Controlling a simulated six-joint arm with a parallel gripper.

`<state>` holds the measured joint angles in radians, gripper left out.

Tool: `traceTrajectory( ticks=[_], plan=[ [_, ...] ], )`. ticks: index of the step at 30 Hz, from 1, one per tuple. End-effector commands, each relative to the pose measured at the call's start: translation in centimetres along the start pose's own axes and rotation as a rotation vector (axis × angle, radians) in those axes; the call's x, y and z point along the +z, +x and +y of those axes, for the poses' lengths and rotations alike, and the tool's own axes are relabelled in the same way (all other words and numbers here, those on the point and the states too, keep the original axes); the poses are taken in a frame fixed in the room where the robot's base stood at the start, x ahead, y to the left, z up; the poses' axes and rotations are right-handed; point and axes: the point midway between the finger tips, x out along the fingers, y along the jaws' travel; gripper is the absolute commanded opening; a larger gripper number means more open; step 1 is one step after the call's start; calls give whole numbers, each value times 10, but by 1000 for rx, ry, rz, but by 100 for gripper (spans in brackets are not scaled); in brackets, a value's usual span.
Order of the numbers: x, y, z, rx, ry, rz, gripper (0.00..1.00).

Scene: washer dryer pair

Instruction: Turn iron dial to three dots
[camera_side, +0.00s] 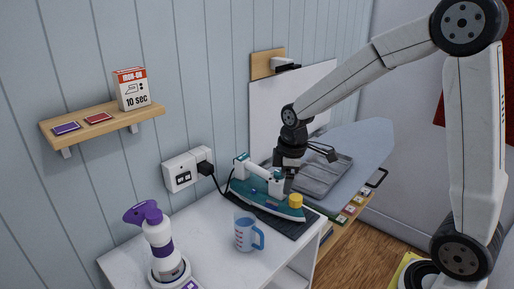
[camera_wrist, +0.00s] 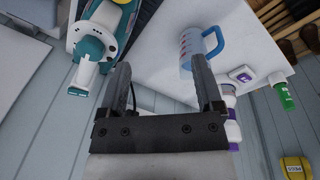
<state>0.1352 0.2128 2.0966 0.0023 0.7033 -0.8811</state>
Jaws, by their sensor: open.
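The teal and white iron (camera_side: 262,192) rests on a dark mat (camera_side: 301,229) on the white counter. A yellow round knob (camera_side: 295,201) stands at its right end; dial markings, including any three dots, are too small to read. The iron also shows at the upper left of the wrist view (camera_wrist: 92,48), with a bit of the yellow part at the top edge. My gripper (camera_side: 287,172) is just behind the iron in the side view. In the wrist view my gripper (camera_wrist: 162,65) has its fingers wide apart with nothing between them. Contact with the iron cannot be told.
A measuring jug (camera_side: 244,235) and a purple and white bottle (camera_side: 160,243) stand in front on the counter. A plug and black cord (camera_side: 206,169) are behind the iron. A grey ironing board (camera_side: 352,147) and tray (camera_side: 325,175) lie to the right.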

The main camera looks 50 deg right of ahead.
Motion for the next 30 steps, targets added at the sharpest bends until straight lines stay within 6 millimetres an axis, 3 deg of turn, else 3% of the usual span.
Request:
traceTrajectory(
  ticks=[9,15,21,30],
  plan=[
    [-8,-16,58,-43,-372,-29,84],
    [-9,-26,85,-71,-566,-35,84],
    [-8,-30,96,-86,-659,-35,84],
    [-8,-28,97,-89,-671,-35,84]
  ],
)
